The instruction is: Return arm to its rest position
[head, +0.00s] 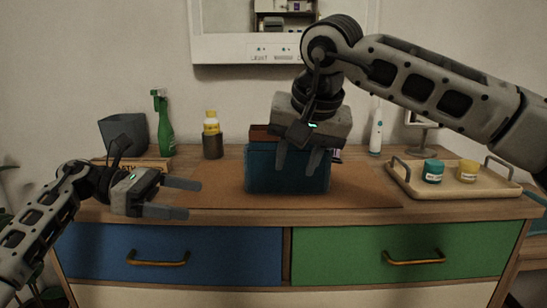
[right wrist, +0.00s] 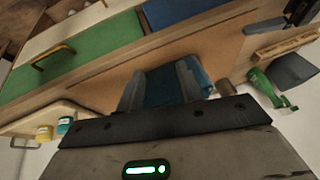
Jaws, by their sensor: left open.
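A teal basin (head: 262,180) stands on the brown mat in the middle of the counter. It also shows between the fingers in the right wrist view (right wrist: 163,88). My right gripper (head: 298,162) hangs over the basin, pointing down, with its fingers spread in front of the basin's upper part. I cannot tell whether they touch it. In the right wrist view, nothing is clamped between the fingers (right wrist: 160,88). My left gripper (head: 190,199) is open and empty at the front left of the counter, away from the basin.
A tray (head: 400,182) with a teal jar (head: 433,172) and a yellow jar (head: 467,171) lies at the right. A green spray bottle (head: 162,125), a yellow-capped bottle (head: 212,137) and a grey bin (head: 122,133) stand at the back left. A wall cabinet (head: 225,50) hangs above.

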